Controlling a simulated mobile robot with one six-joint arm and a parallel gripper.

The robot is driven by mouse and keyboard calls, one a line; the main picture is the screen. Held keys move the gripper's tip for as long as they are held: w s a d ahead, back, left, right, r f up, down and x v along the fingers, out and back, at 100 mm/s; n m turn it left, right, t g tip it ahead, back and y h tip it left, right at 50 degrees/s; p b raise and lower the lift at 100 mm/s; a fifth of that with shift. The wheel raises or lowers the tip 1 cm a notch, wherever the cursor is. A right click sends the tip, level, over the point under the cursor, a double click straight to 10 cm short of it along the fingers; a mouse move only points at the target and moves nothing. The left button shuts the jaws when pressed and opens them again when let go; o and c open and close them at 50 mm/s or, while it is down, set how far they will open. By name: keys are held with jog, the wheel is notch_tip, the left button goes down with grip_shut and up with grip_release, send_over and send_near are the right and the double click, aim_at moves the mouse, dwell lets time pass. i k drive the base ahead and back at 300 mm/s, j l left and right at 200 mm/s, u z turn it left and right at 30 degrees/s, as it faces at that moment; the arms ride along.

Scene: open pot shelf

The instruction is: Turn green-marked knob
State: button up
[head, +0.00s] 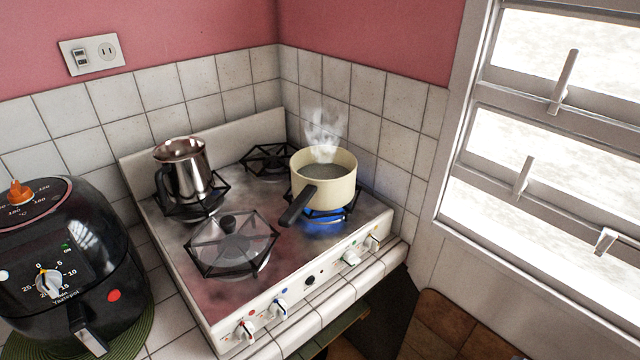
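The white knob with a green mark (350,258) is on the stove's front panel, toward the right end. Another pale knob (372,243) sits just right of it; its mark is too small to tell. A red-marked knob (245,331) and a blue-marked knob (279,308) are at the left of the same panel, with a small black round part (310,280) between them and the green-marked knob. A blue flame (326,218) burns under the steaming cream pot (340,187). My gripper is not in view.
The stove top (290,222) also holds a steel jug (183,165). The pot's dark handle (298,205) points toward the front left. A black air fryer (100,235) stands left of the stove. A narrow tiled edge (322,312) runs before the panel. A window is at right.

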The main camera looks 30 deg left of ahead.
aim_at(349, 258)
jog(key=u, duration=1.6)
